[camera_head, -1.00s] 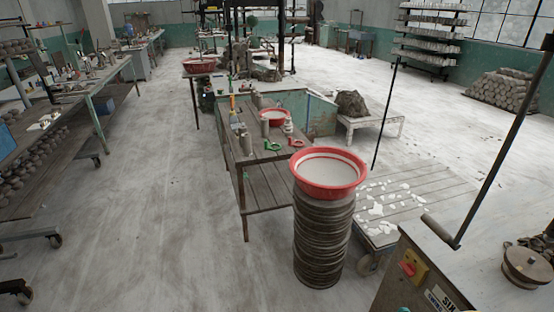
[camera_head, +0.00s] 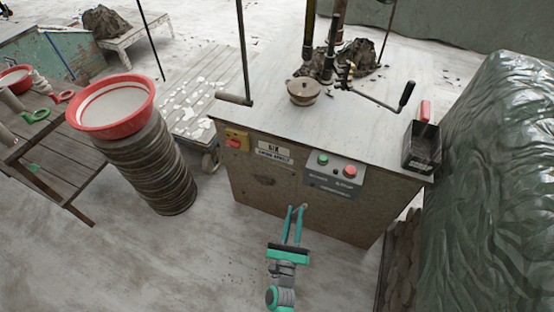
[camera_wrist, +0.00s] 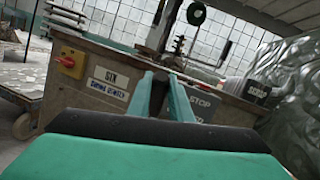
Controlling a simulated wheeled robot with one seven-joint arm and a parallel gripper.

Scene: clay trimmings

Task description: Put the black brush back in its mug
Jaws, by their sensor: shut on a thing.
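My gripper (camera_head: 297,207) is low in front of the grey-topped machine cabinet, its teal fingers close together. In the wrist view the fingertips (camera_wrist: 164,78) point toward the cabinet front. The gripper is shut on a slim thing, which I take to be the black brush (camera_head: 304,206). Only a small dark-brownish bit of it shows at the tips, too small to make out its shape. I cannot pick out its mug in either view now.
The cabinet (camera_head: 275,200) carries a lidded pot (camera_head: 303,92), a crank handle (camera_head: 407,94) and a black tray (camera_head: 421,158). A red basin (camera_head: 120,118) tops a stack of discs (camera_head: 160,185) at left, beside a wooden table (camera_head: 60,158). A green-sheeted heap (camera_head: 490,190) stands right. Floor between is clear.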

